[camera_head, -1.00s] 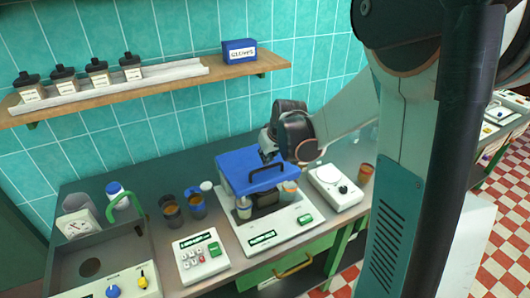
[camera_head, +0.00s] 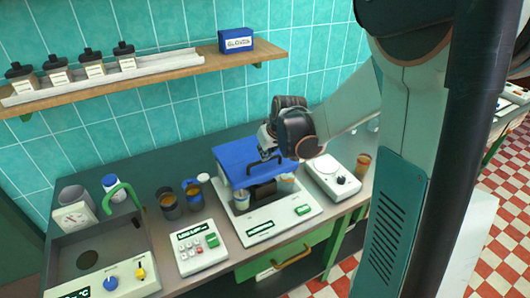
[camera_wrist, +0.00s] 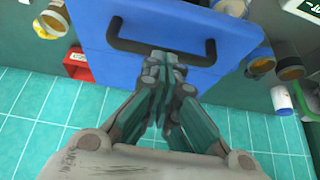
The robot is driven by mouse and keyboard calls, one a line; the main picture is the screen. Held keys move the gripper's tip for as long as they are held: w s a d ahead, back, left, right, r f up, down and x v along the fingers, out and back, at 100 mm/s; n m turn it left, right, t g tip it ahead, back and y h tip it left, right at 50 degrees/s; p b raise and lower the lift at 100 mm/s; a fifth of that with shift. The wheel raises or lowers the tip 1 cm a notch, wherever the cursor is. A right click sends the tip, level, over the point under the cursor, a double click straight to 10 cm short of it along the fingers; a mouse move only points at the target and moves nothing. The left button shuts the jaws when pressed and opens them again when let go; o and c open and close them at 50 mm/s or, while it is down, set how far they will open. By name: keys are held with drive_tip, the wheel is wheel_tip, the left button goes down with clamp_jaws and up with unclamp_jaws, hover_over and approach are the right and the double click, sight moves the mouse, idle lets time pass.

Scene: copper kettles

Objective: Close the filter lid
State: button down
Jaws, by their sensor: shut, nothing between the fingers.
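The blue filter lid (camera_head: 236,160) sits on the white machine (camera_head: 283,217) on the bench, with a black handle (camera_head: 263,165) on its face. A dark gap shows beneath the lid's front edge, between two small jars. My gripper (camera_head: 268,149) is at the lid, close to the handle. In the wrist view, the lid (camera_wrist: 155,20) fills the upper middle and my shut fingers (camera_wrist: 164,62) overlap the handle's bar (camera_wrist: 130,46). The fingers hold nothing; whether they touch the handle or lid is unclear.
A keypad device (camera_head: 200,247) and two dark cups stand left of the machine. A white scale (camera_head: 332,178) and an amber jar (camera_head: 362,163) stand right. A sink unit with a green tap (camera_head: 122,190) is far left. A wooden shelf (camera_head: 160,75) runs above.

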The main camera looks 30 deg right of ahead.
wheel_tip(320, 180, up, 5)
drive_tip(key=shift+w+d+f+p, duration=0.1)
drive_tip(key=shift+f+p, duration=0.1)
drive_tip(key=shift+p, duration=1)
drive_tip(key=p+v, duration=0.1)
drive_tip(key=v, duration=0.7)
drive_tip(key=shift+s+p, duration=0.3)
drive_tip(key=shift+s, duration=0.2)
